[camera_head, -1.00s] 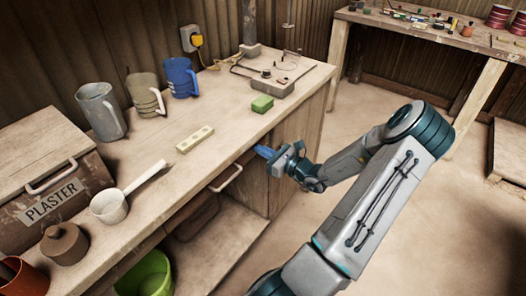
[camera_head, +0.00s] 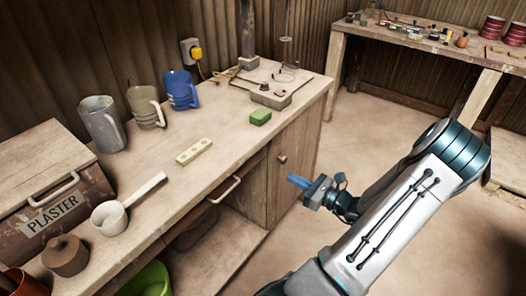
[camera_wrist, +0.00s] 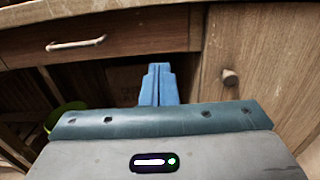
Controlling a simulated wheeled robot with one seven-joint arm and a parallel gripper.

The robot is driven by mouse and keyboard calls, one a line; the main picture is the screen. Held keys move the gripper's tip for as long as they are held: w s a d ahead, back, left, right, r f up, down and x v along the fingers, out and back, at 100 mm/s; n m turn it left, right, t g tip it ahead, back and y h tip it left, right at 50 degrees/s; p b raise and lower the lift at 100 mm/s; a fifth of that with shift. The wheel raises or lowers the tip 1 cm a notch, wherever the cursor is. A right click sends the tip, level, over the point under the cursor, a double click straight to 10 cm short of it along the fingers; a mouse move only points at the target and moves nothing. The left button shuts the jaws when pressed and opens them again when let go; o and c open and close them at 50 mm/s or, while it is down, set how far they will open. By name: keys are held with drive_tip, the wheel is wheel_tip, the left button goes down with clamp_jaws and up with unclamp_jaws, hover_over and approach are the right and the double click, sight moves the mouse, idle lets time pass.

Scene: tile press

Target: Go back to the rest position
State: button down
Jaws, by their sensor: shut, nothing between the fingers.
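My gripper (camera_head: 294,181) is shut and empty. Its blue fingers point left toward the bench front, in free air before the cabinet door (camera_head: 290,170). In the wrist view the closed blue fingers (camera_wrist: 159,84) stand together with nothing between them. Behind them are the drawer (camera_wrist: 130,28) with its handle and the cabinet door (camera_wrist: 260,60) with its round knob. My arm is bent, with the elbow at the right of the head view.
The workbench (camera_head: 160,205) carries mugs, a white ladle (camera_head: 110,217), a pale block with holes (camera_head: 194,151), a green block (camera_head: 260,117) and a plaster box (camera_head: 50,200). A green bucket (camera_head: 150,280) stands below.

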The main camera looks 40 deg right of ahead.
drive_tip(key=a+r+n+g+y+p, duration=0.2)
drive_tip(key=a+r+n+g, duration=0.4)
drive_tip(key=a+n, duration=0.4)
drive_tip(key=a+r+n+g+y+p, duration=0.2)
drive_tip(key=a+r+n+g, duration=0.2)
drive_tip(key=a+n+g, duration=0.65)
drive_tip(key=s+a+r+n+t+h+p, duration=0.1)
drive_tip(key=s+a+r+n+h+p, duration=0.1)
drive_tip(key=r, duration=0.6)
drive_tip(key=s+a+r+n+t+h+p, duration=0.1)
drive_tip(key=s+a+r+n+h+p, duration=0.2)
drive_tip(key=a+r+n+h, duration=0.4)
drive_tip(key=s+a+r+n, duration=0.1)
drive_tip(key=a+n, duration=0.1)
drive_tip(key=n, duration=0.1)
drive_tip(key=shift+s, duration=0.25)
